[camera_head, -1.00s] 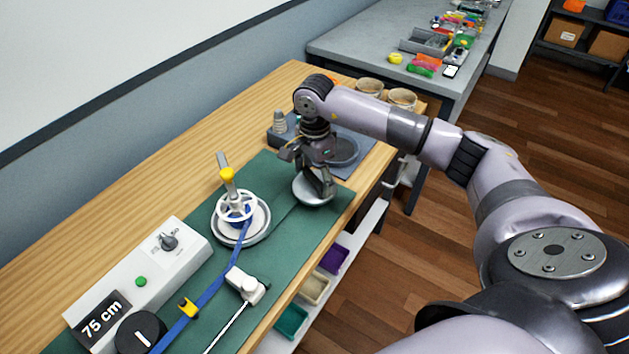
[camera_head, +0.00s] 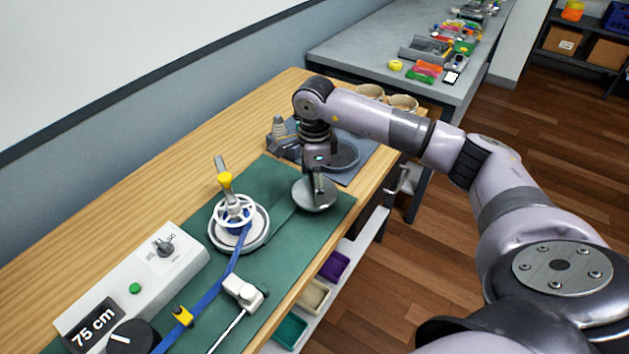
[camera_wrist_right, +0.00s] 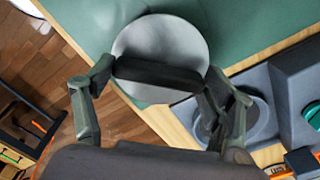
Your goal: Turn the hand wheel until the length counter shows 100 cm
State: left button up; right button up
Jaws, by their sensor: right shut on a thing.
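The hand wheel (camera_head: 303,198) is a round grey disc with a dark raised bar, on the green mat. My right gripper (camera_head: 319,184) is over it, pointing down. In the right wrist view the gripper (camera_wrist_right: 160,80) has its fingers at the two ends of the dark bar, shut on it, with the pale hand wheel (camera_wrist_right: 160,38) beneath. The length counter (camera_head: 95,325) reads 75 cm. A blue strap (camera_head: 210,293) runs from the white spoked reel (camera_head: 238,212) down past the counter box. My left gripper is not in view.
A lever with a yellow band (camera_head: 225,180) rises by the reel. A white clamp with a rod (camera_head: 243,292) stands on the mat. A black dial (camera_head: 128,340) is by the counter. A grey tray (camera_head: 345,152) and cups (camera_head: 403,104) lie behind my gripper.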

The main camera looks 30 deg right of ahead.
jog(key=o, duration=1.1)
jog(key=shift+o, duration=0.2)
jog(key=shift+r, duration=0.1)
notch_tip(320, 180, up, 12)
